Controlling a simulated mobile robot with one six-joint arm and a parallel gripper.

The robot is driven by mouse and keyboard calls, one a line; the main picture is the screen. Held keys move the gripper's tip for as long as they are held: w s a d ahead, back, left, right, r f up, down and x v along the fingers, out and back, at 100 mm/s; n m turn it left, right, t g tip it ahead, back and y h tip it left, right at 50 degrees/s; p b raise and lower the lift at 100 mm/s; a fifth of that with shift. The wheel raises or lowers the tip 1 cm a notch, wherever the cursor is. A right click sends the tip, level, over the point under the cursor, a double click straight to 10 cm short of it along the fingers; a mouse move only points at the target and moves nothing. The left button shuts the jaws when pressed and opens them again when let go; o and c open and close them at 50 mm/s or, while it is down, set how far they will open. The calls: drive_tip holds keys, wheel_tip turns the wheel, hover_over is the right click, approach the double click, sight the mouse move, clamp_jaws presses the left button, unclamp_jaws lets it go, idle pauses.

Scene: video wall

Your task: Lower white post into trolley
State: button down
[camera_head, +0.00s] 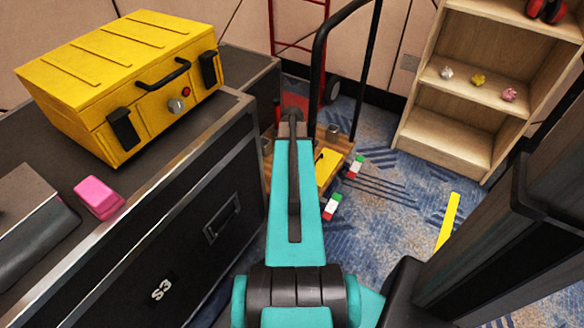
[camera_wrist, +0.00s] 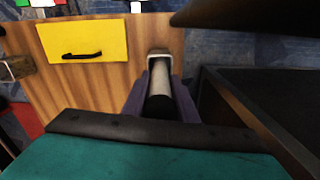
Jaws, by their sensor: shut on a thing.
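The pale post (camera_wrist: 159,80) shows in the wrist view between the two dark purple fingers of my gripper (camera_wrist: 160,78). Its far end has a whitish edge, and its near part looks black. My gripper is shut on it. The post is over or at the right edge of the wooden deck of the trolley (camera_wrist: 112,85); I cannot tell whether it touches the deck. In the head view the trolley (camera_head: 338,142) stands on the carpet beyond my teal arm, with a tall black handle (camera_head: 318,45). My arm hides the gripper and post there.
A yellow case (camera_wrist: 85,38) lies on the trolley deck. A black cabinet (camera_head: 200,235) with a yellow toolbox (camera_head: 120,85) and pink block (camera_head: 99,198) flanks the left. A wooden shelf (camera_head: 445,145) stands right. Striped blocks (camera_head: 332,206) lie on the carpet.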

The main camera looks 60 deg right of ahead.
drive_tip(key=shift+f, duration=0.25)
idle(0.4)
drive_tip(key=c, duration=0.9)
unclamp_jaws()
drive_tip(key=shift+r+p, duration=3.25)
drive_tip(key=shift+r, duration=0.8)
